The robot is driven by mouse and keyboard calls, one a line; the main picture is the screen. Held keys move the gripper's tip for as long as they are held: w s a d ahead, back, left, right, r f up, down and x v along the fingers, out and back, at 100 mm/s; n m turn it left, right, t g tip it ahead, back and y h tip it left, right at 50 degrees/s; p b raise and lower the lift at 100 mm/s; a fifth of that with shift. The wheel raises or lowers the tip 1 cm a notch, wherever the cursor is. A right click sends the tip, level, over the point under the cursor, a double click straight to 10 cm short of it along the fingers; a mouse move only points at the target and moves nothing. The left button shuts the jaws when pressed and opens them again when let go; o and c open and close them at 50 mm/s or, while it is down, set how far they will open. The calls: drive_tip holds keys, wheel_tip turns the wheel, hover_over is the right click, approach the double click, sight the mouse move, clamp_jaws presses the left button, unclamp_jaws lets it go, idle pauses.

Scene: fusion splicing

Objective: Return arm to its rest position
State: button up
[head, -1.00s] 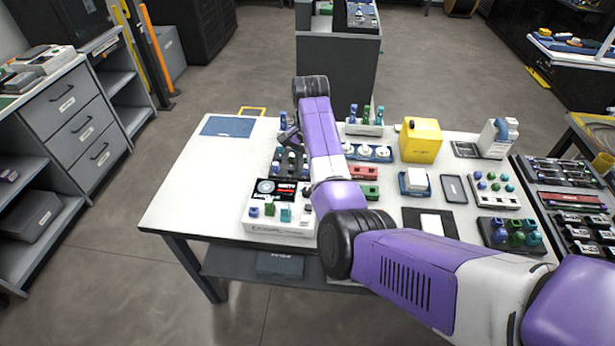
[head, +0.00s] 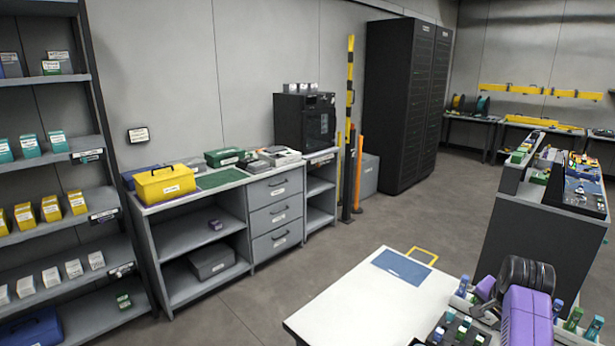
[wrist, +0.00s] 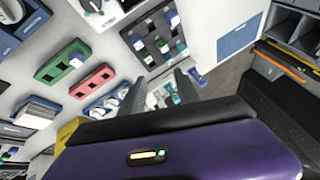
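My arm shows at the lower right of the head view as a purple link (head: 528,315) with a black joint, raised over the white worktable (head: 365,310). In the wrist view my gripper (wrist: 160,76) has its two grey fingers apart. Small items on the table show beyond the gap, and I see nothing clearly held. In the head view the gripper is mostly cut off or hidden by the arm.
A blue mat (head: 401,269) lies at the table's far corner. A grey workbench (head: 270,215) with drawers and a yellow case (head: 165,184) stands along the wall. A dark counter (head: 530,235) stands behind the table. The floor between them is clear.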

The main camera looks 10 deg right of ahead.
drive_tip(key=s+a+r+n+t+y+b, duration=0.15)
drive_tip(key=s+a+n+t, duration=0.25)
drive_tip(key=s+a, duration=0.7)
drive_tip(key=s+a+r+n+t, duration=0.2)
drive_tip(key=s+a+n+t, duration=0.4)
drive_tip(key=s, duration=0.8)
drive_tip(key=s+a+r+n+t+y+b, duration=0.1)
drive_tip(key=s+a+n+t, duration=0.2)
drive_tip(key=s+a, duration=0.9)
drive_tip(key=s+a+f+g, duration=0.2)
drive_tip(key=s+g, duration=0.1)
drive_tip(key=s, duration=0.7)
drive_tip(key=shift+s+f+n+y+b, duration=0.2)
drive_tip(key=shift+s+n+y+b, duration=0.1)
drive_tip(key=shift+s+y, duration=0.1)
